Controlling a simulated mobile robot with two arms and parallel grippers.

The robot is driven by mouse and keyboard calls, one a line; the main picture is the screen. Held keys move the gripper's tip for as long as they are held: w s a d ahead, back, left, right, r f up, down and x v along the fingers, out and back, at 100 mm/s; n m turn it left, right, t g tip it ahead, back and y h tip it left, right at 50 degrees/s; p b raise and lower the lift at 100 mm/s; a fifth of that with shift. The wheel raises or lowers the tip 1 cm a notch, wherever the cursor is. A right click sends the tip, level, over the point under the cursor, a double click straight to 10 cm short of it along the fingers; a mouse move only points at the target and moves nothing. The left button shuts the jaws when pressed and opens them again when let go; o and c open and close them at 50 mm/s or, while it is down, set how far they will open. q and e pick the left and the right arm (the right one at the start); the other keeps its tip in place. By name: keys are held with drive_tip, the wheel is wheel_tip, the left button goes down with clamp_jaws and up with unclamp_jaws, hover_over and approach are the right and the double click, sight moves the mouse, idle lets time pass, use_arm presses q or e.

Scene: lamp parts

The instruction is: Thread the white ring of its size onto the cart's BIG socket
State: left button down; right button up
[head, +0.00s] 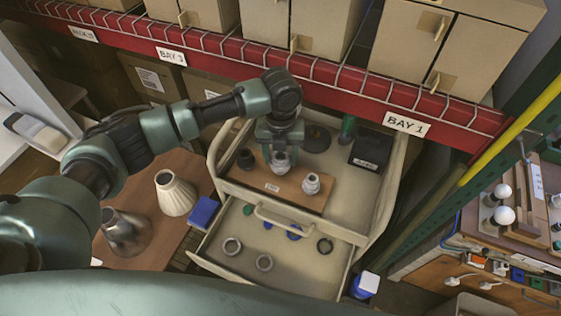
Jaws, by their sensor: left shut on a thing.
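The beige cart (213,150) stands in the middle, with a wooden board (265,188) on its top. On the board are a dark socket (246,159) at the left and a pale socket (311,184) at the right. My left gripper (281,150) reaches down over the back middle of the board, shut on a pale ring-like piece (281,161). The piece is at or just above a socket there; the fingers hide whether it is around it. My right gripper is out of view.
A dark box (371,150) and a green bottle (347,128) stand at the cart's back. Lampshades (175,194) stand on the left table. A red shelf beam (330,88) crosses behind.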

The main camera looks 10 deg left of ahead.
use_arm(q)
drive_tip(key=m, duration=0.3)
drive_tip(key=shift+m, duration=0.3)
drive_tip(key=shift+c, duration=2.3)
unclamp_jaws()
drive_tip(key=shift+r+b, duration=0.45)
wheel_tip(320, 180, up, 7)
drive_tip(key=b, duration=0.2)
drive_tip(key=shift+f, duration=0.15)
